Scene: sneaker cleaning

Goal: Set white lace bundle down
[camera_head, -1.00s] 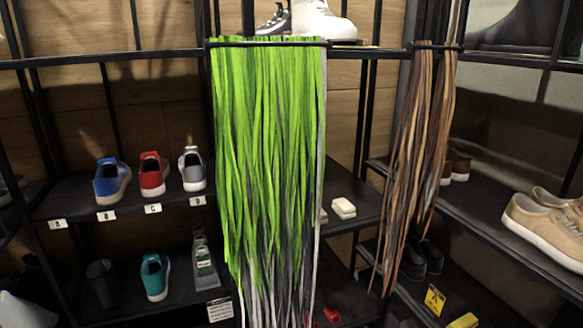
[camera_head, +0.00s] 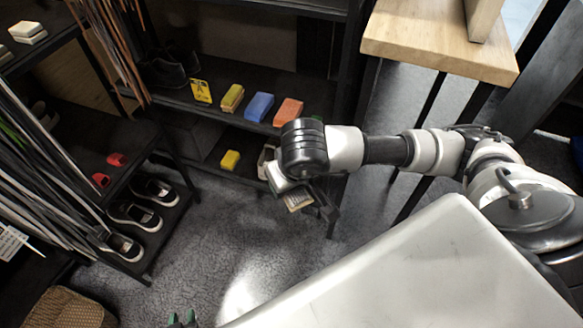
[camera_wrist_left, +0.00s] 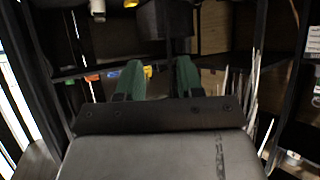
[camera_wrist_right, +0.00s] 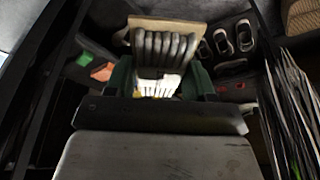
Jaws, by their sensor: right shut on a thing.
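My right gripper (camera_wrist_right: 161,78) is shut on the white lace bundle. In the right wrist view the bundle (camera_wrist_right: 163,48) shows as looped grey-white strands below a tan strip, between the green fingers. In the head view the right arm reaches in from the right. The bundle (camera_head: 298,200) shows there only as a small pale piece beneath the dark wrist, in front of the low shelves and above the floor. My left gripper (camera_wrist_left: 158,76) is open and empty, its green fingers apart. Its fingertips (camera_head: 182,319) just show at the bottom of the head view.
A shelf holds yellow (camera_head: 232,98), blue (camera_head: 258,107) and orange (camera_head: 288,112) blocks. Another yellow block (camera_head: 230,160) lies on the lower shelf. Black shoes (camera_head: 131,213) stand at left, near hanging laces (camera_head: 35,160). A wooden-topped table (camera_head: 440,45) is at upper right. A woven basket (camera_head: 62,308) is at lower left.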

